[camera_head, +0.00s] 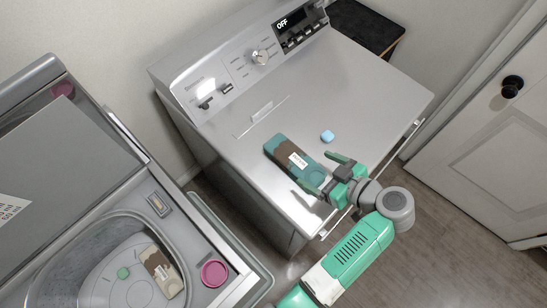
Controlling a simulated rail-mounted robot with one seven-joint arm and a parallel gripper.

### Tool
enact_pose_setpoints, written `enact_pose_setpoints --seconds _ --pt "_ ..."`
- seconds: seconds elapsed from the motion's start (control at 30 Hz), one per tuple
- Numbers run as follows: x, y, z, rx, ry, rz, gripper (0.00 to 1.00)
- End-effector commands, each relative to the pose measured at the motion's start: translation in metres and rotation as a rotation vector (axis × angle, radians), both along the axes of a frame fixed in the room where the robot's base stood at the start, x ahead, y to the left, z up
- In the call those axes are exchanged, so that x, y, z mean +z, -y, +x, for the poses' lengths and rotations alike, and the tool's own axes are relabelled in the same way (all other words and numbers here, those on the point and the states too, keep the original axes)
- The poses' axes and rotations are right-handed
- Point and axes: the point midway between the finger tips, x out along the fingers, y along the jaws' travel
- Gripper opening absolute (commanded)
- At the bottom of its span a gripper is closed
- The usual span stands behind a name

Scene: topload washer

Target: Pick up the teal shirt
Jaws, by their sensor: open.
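The teal shirt appears to be the flat, box-shaped teal and brown bundle (283,152) with a white label, lying on top of the silver dryer (375,100). It lies at a slant, its near end toward the dryer's front edge. My gripper (326,174) is open at that near end, one finger to the right of the bundle and the other near its lower tip. I cannot tell whether the fingers touch it. The near end is partly hidden by the gripper.
A small light-blue block (327,137) lies on the dryer right of the bundle. The dryer's control panel (250,60) rises behind. An open top-load washer (95,215) at left holds a brown and white bundle (160,272). A pink disc (214,273) sits on its rim.

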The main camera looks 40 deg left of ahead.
Motion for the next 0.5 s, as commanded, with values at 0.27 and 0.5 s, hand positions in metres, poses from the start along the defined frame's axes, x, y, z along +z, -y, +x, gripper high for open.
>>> enact_pose_setpoints --seconds 0.27,0.5 --pt "-0.008 -0.018 0.001 0.004 0.0 0.0 0.88" --pt "-0.021 -0.037 0.002 0.003 -0.002 -0.001 0.88"
